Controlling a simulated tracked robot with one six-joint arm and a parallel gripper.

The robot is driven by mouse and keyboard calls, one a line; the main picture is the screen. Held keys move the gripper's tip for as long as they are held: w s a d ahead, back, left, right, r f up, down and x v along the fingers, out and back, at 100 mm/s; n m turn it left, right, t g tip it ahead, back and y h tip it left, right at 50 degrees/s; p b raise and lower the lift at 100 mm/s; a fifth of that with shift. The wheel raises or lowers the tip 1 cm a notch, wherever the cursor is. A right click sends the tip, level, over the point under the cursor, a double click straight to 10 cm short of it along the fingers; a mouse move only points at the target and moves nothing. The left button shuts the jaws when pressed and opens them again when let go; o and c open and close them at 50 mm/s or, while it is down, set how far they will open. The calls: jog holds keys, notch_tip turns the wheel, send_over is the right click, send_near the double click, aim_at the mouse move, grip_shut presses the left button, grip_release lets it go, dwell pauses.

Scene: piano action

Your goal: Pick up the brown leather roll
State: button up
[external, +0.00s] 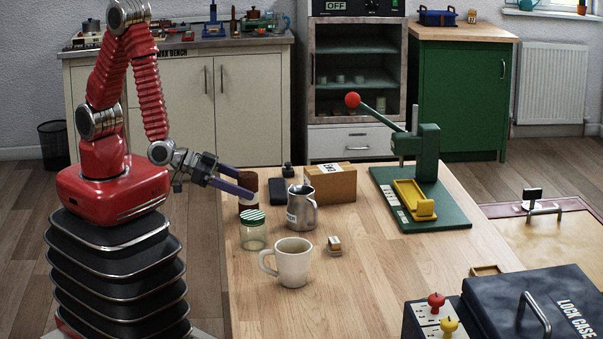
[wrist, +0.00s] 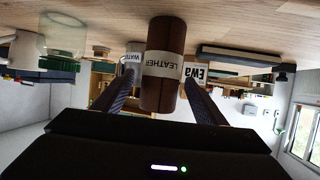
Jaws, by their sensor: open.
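The brown leather roll (external: 249,182) stands upright near the left edge of the wooden table, partly covered by my fingers in the external view. In the wrist view, which is upside down, the roll (wrist: 166,35) shows a white label reading LEATHER. My gripper (external: 244,186) is open and level, reaching in from the left at the roll's height. In the wrist view the fingers of my gripper (wrist: 158,84) lie one on each side of the roll, with nothing clamped. I cannot tell whether either finger touches it.
A metal jug (external: 302,208) and a green-lidded glass jar (external: 254,235) stand close to the roll. A cardboard box (external: 330,184) and a dark block (external: 283,191) are behind and right. A cream mug (external: 293,264) is nearer the camera.

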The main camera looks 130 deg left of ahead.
jog(key=shift+x, duration=2.35)
jog(key=c, duration=1.2)
